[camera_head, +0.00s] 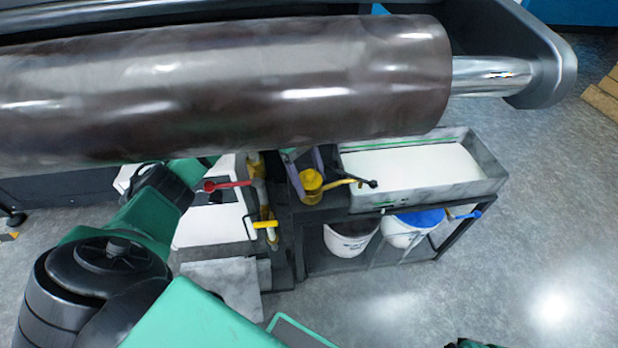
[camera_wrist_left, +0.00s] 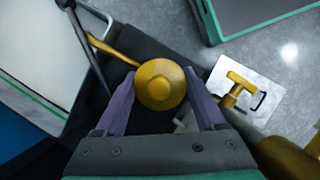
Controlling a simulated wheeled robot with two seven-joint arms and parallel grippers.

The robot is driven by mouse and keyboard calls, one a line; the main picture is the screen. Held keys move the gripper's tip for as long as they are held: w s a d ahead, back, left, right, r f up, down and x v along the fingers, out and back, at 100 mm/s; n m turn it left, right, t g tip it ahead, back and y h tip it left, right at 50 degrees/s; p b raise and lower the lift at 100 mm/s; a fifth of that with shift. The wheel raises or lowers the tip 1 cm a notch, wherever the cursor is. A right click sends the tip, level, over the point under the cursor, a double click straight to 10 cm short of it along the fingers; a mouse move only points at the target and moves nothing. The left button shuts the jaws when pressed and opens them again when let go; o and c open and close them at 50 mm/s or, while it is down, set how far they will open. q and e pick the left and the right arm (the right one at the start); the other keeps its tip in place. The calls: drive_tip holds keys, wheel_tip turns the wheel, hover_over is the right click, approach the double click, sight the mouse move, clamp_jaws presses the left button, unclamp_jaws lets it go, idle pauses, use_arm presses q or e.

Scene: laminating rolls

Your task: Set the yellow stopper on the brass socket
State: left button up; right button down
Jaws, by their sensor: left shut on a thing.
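The yellow stopper (camera_head: 311,181) is a round knobbed piece, seen from above in the left wrist view (camera_wrist_left: 160,85). It is between the two purple fingers of my left gripper (camera_head: 302,174), which is shut on it; the fingers also show in the left wrist view (camera_wrist_left: 162,98). I cannot make out a brass socket for certain; whatever is under the stopper is hidden by it. A brass-coloured upright pipe (camera_head: 262,190) stands left of the gripper, and its like shows at the lower right of the left wrist view (camera_wrist_left: 287,157). My right gripper is not in view.
A large dark roller (camera_head: 230,85) spans above the gripper. A yellow lever (camera_head: 346,181) with a black end is close right of the stopper. A white-filled tray (camera_head: 485,187) lies right, above two buckets (camera_head: 350,240). A yellow T-handle (camera_head: 266,224) and red lever (camera_head: 228,184) are left.

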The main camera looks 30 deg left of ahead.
use_arm(q)
drive_tip(key=shift+b+x, duration=0.3)
drive_tip(key=shift+x, duration=0.55)
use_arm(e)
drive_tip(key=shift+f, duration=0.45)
use_arm(q)
drive_tip(key=shift+s+r, duration=0.1)
drive_tip(key=shift+s, duration=0.1)
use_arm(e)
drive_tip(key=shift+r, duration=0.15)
use_arm(q)
drive_tip(key=shift+r, duration=0.15)
drive_tip(key=shift+w+r+p, duration=0.1)
drive_tip(key=shift+w+p, duration=0.25)
drive_tip(key=shift+p, duration=0.05)
drive_tip(key=shift+r, duration=0.6)
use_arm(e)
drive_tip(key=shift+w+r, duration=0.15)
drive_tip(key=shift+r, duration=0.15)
use_arm(q)
drive_tip(key=shift+s+a, duration=0.1)
drive_tip(key=shift+a, duration=0.05)
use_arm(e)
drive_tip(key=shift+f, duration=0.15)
use_arm(q)
drive_tip(key=shift+s+f, duration=0.1)
drive_tip(key=shift+f, duration=0.3)
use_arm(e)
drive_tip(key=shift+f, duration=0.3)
